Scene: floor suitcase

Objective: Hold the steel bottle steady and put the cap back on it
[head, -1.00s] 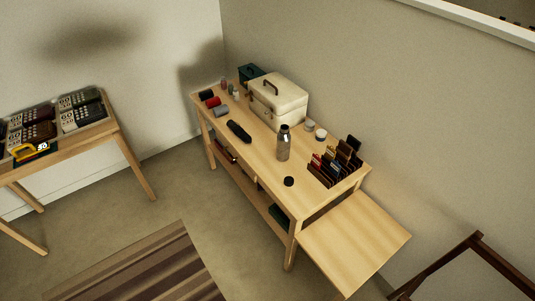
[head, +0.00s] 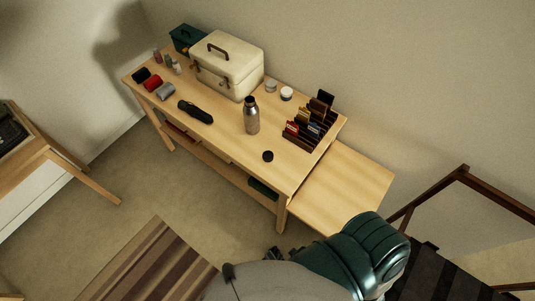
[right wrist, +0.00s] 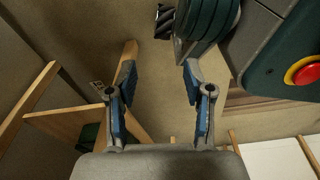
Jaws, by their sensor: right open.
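The steel bottle (head: 252,115) stands upright on the wooden table in the head view, toward the table's right half. A small dark cap (head: 268,156) lies on the tabletop in front of the bottle, apart from it. My right gripper (right wrist: 158,75) is open and empty in the right wrist view, with floor and table legs behind its fingers. Part of my own arm shows at the bottom of the head view, well short of the bottle and cap. My left gripper is not in any view.
The table (head: 225,140) also holds a cream case (head: 227,66), a green box (head: 186,39), a black umbrella-like item (head: 195,111), rolled cloths (head: 153,83), two small jars (head: 286,93) and a card rack (head: 312,122). A lower side leaf (head: 345,190) is bare.

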